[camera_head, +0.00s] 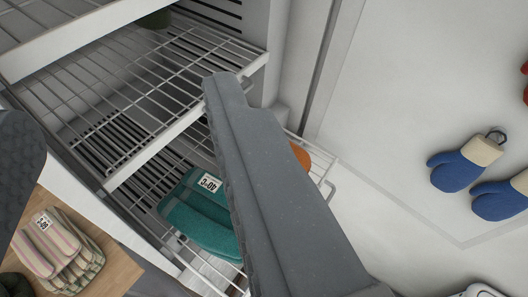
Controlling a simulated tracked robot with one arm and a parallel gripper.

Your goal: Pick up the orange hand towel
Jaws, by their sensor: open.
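An orange item (301,157), likely the orange hand towel, shows only as a small rounded edge at the right end of a lower wire shelf (140,187). The rest of it is hidden behind the long grey right finger of my gripper (124,104). The other grey finger shows at the left picture edge. The fingers are wide apart, with nothing seen held between them. The right finger crosses in front of the shelf; I cannot tell how far it is from the orange item.
A folded teal towel (200,221) with a white label lies on the wire shelf, left of the right finger. Striped folded cloths (60,250) lie on a wooden surface (112,262) at lower left. An upper wire shelf (170,60) overhangs. Blue mitts (462,168) hang on the white wall at right.

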